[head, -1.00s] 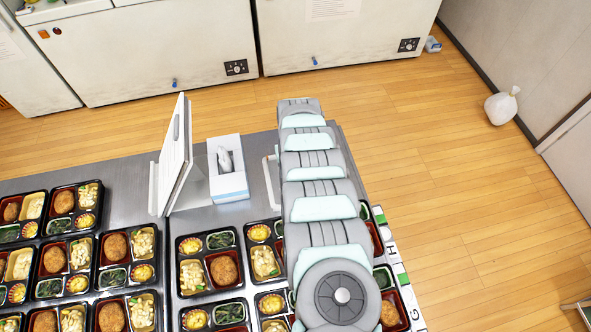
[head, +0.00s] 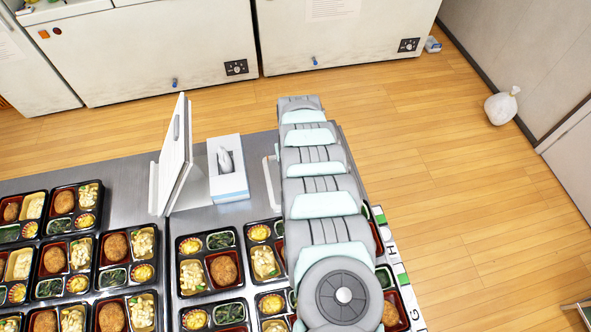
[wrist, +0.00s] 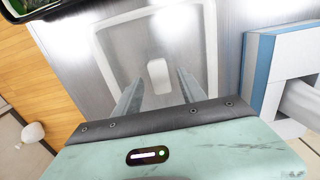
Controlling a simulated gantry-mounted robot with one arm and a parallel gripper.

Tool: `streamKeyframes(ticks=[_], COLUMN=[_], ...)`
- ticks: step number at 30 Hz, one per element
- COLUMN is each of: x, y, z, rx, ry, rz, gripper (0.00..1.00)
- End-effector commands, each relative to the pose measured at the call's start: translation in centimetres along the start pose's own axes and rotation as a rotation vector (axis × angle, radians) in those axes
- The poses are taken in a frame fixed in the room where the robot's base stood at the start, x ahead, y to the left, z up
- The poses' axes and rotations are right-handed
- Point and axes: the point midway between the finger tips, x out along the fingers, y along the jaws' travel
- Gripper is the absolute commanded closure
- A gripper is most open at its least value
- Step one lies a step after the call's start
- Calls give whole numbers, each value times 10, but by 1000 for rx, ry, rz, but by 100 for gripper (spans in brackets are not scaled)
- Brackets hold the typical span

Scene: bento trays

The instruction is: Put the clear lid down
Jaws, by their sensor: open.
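The clear lid (wrist: 213,40) lies flat on the bare metal table, seen as a pale, rounded outline with a small white patch (wrist: 158,77) on it. In the head view only a white edge of the lid (head: 268,183) shows left of my arm; the rest is hidden. My gripper (wrist: 160,73) is open in the wrist view, its two fingers apart on either side of the white patch. I cannot tell whether the fingertips touch the lid. The gripper is hidden under my arm in the head view.
A white and blue tissue box (head: 228,170) stands left of the lid, with an upright white panel (head: 176,155) beyond it. Several filled bento trays (head: 208,258) cover the front of the table. The table's far edge (head: 110,188) is near, with wooden floor behind.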

Motion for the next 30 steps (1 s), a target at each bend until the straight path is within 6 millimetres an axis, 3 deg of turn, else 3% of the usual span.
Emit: streamKeyframes(ticks=[21,30], x=[-98,-113], y=[0,0], z=[0,0], rx=[1,1], ry=[2,1], rz=[2,0], gripper=[52,52])
